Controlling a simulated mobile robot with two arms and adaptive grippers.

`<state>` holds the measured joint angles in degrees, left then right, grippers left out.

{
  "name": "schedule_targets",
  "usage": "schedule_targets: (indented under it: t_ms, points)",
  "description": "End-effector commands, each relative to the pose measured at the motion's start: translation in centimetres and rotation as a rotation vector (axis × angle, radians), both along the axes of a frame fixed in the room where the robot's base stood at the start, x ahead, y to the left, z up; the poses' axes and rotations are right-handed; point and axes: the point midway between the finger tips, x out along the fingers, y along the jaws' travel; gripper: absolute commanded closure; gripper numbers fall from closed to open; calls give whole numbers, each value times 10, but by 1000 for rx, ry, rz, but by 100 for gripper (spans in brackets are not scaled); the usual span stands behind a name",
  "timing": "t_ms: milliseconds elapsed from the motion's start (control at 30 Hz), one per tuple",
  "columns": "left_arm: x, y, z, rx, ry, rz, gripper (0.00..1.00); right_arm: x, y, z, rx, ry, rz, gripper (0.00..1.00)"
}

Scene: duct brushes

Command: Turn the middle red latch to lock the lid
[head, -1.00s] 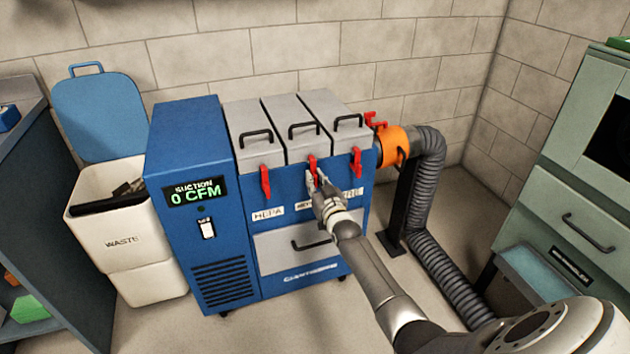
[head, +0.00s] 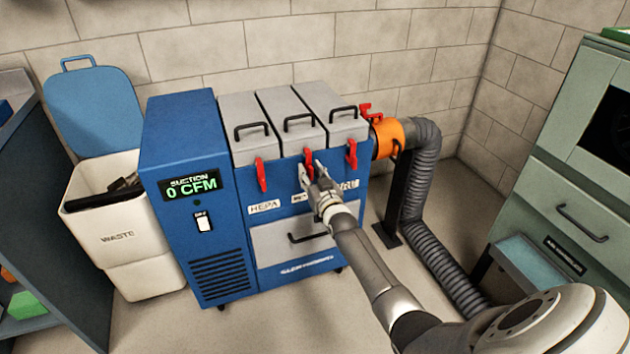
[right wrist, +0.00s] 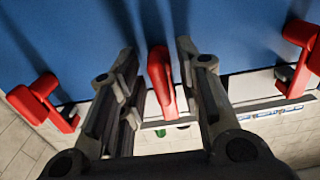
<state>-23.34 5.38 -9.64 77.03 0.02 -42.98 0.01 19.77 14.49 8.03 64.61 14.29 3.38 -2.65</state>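The middle red latch (head: 309,156) is on the front of the blue cabinet (head: 190,150), below the grey middle lid (head: 292,108). The lid is down and has a black handle. My right gripper (head: 311,172) is at this latch. In the right wrist view the gripper (right wrist: 157,52) is open, with one finger on each side of the middle latch (right wrist: 162,82). Gaps show between the latch and both fingers. In the head view the fingers hide the latch's lower part. My left gripper is in neither view.
A left red latch (head: 261,174) and a right red latch (head: 351,155) hang on either side. An orange collar (head: 388,138) with a grey hose (head: 420,190) is at the cabinet's right. A waste bin (head: 125,240) stands at its left. The display reads 0 CFM.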

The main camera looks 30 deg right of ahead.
Motion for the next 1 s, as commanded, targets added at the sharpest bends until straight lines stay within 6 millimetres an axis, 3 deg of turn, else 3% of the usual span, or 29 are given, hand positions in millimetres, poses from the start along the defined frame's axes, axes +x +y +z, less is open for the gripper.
schedule_targets:
  t_ms: [267,700,1000]
  points:
    - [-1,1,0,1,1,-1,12,-28,7,-2,1,2,1,68]
    - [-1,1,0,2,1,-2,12,-97,24,-2,2,3,0,68]
    - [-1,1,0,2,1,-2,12,-115,28,-1,1,2,0,68]
